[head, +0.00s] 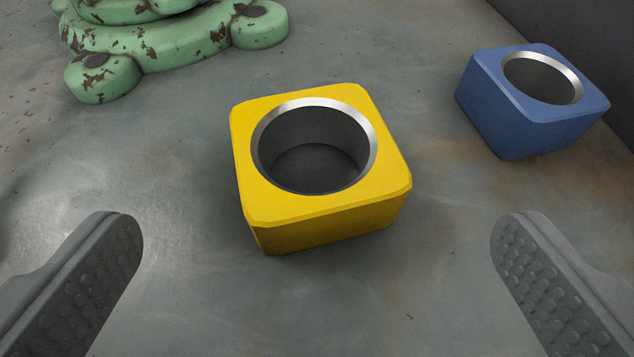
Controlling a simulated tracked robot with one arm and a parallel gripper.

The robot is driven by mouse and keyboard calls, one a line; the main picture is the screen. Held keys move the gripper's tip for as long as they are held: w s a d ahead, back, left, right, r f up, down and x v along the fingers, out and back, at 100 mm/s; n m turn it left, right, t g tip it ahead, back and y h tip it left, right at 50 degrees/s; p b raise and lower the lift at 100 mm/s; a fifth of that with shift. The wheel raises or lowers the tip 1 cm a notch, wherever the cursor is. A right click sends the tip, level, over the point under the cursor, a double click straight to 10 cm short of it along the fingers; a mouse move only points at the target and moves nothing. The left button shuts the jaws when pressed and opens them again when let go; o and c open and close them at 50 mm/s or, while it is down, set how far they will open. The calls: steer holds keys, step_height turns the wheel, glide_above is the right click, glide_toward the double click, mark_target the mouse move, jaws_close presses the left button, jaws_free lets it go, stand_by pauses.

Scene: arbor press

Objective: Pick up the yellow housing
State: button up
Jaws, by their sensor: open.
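The yellow housing (330,218) is a squared block with rounded corners and a wide round bore with a bright metal rim. It stands upright on the grey surface in the middle of the head view, turned slightly. My gripper (316,240) is open and empty. Its two grey studded fingers come in from the lower left and lower right of the picture. The housing lies ahead of the fingertips, between their lines, with a wide gap on both sides. Neither finger appears to touch it.
A blue housing (519,127) of like shape stands at the upper right, near a dark edge. A chipped green press base (190,38) with rounded feet is at the upper left. The grey surface (430,290) around the yellow housing is clear.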

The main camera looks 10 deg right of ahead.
mark_target(316, 121)
steer(key=shift+b+x, duration=0.35)
steer(key=shift+x, duration=3.05)
steer(key=shift+r, duration=0.15)
steer(key=c, duration=1.4)
